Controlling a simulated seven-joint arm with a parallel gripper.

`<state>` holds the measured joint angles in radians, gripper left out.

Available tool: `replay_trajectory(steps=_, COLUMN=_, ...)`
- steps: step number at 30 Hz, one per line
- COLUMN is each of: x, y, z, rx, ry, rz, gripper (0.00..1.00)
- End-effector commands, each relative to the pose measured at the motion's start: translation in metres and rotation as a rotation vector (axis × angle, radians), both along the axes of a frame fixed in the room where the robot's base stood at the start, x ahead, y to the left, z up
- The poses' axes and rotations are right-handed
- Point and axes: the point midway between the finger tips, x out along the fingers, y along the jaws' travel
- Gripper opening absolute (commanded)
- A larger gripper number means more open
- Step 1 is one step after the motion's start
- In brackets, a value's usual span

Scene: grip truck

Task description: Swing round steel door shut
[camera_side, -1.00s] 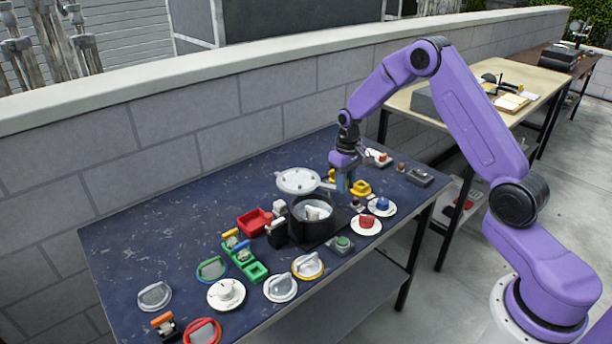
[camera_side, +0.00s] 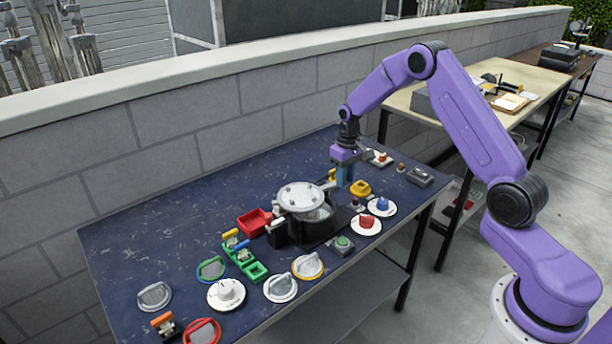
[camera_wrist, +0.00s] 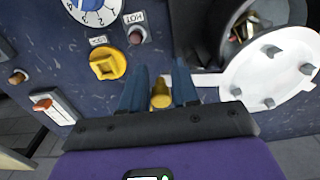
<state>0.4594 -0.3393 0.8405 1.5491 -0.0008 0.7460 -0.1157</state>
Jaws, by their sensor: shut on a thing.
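The round steel door (camera_side: 301,190) is a pale disc with several lugs, standing tilted and partly over the mouth of the black round chamber (camera_side: 310,232). The chamber's mouth is still partly open, and things show inside it in the wrist view. There the door (camera_wrist: 262,78) is at the right, with a pale bar running from it toward my fingers. My gripper (camera_wrist: 161,72) is shut on a yellow knob (camera_wrist: 160,98) at the end of that bar. In the side view my gripper (camera_side: 344,182) is right of the door, and the knob is hidden.
A yellow knob plate (camera_side: 360,189), red knob (camera_side: 367,222) and blue knob (camera_side: 382,205) on white plates, and a green button (camera_side: 343,242) lie close by on the dark table (camera_side: 170,220). A red tray (camera_side: 254,222) is left of the chamber. The table's back left is clear.

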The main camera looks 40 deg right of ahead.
Motion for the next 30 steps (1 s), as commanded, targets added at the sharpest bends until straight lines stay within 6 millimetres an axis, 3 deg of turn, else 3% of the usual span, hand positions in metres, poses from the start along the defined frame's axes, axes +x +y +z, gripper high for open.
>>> replay_trajectory(steps=7, x=0.006, y=-0.001, z=0.000, rx=0.001, ry=0.000, rz=0.003, gripper=0.09)
replay_trajectory(steps=9, x=0.008, y=-0.001, z=0.000, rx=0.001, ry=0.000, rz=0.004, gripper=0.00)
replay_trajectory(steps=26, x=0.018, y=-0.005, z=0.000, rx=0.001, ry=0.002, rz=0.004, gripper=0.00)
replay_trajectory(steps=27, x=0.018, y=-0.005, z=0.000, rx=0.001, ry=0.002, rz=0.004, gripper=0.04)
replay_trajectory(steps=30, x=0.018, y=-0.005, z=0.000, rx=0.001, ry=0.002, rz=0.004, gripper=0.37)
